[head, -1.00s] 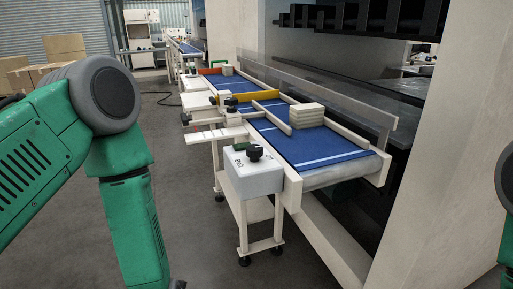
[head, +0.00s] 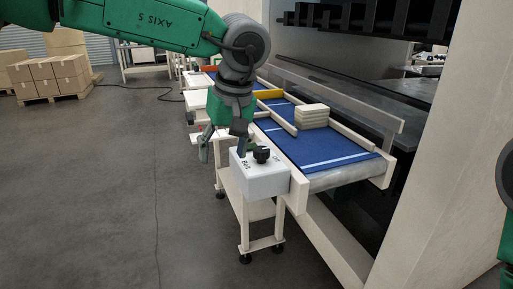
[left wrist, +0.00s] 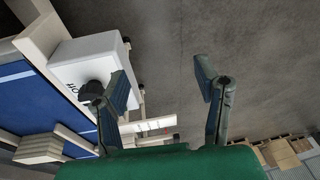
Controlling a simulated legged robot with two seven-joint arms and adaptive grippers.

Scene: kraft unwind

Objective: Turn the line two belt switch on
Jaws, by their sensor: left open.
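The switch box (head: 262,181) is a light grey box on a white stand at the near end of the blue belt, with a black knob (head: 262,154) and dark lettering on top. Which way the knob points is too small to tell. My left gripper (head: 222,143) hangs fingers down just left of and behind the knob, open and empty. In the left wrist view the gripper (left wrist: 162,82) shows its fingers spread, with the knob (left wrist: 92,90) outside them, beside the left finger, and the box (left wrist: 88,60) beyond. My right gripper is out of view.
The blue belt (head: 320,150) has white rails and carries a stack of pale boards (head: 312,116). A beige wall (head: 440,190) stands to the right. Cartons (head: 50,76) are stacked at the back left. The grey floor at left is clear.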

